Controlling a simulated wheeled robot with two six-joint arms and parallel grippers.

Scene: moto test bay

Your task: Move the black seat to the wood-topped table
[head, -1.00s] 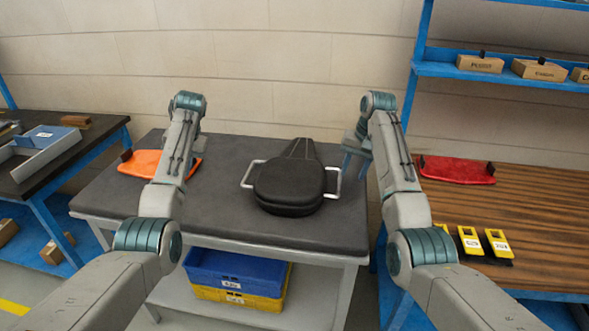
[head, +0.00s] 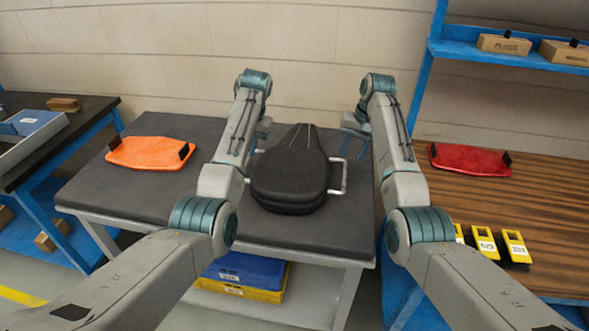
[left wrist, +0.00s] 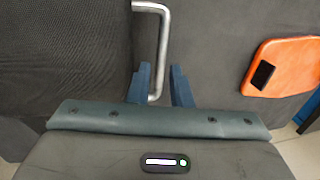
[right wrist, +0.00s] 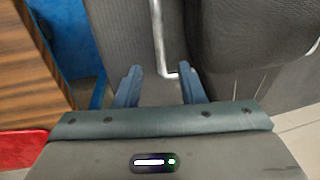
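The black seat (head: 290,182) lies on the dark-topped middle table (head: 130,190), with a silver handle on each side. The wood-topped table (head: 530,215) stands to the right. My right gripper (head: 352,130) is right of the seat. In the right wrist view its fingers (right wrist: 160,86) are apart, with the right-side handle (right wrist: 159,40) between and beyond them. My left gripper is mostly hidden behind its arm in the head view. In the left wrist view its fingers (left wrist: 160,84) are apart, and the left-side handle (left wrist: 161,45) reaches between them. I cannot tell whether they touch it.
An orange panel (head: 152,153) lies on the left of the middle table. A red panel (head: 470,160) and several yellow devices (head: 515,246) lie on the wood-topped table. Blue (head: 245,271) and yellow bins sit below the middle table.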

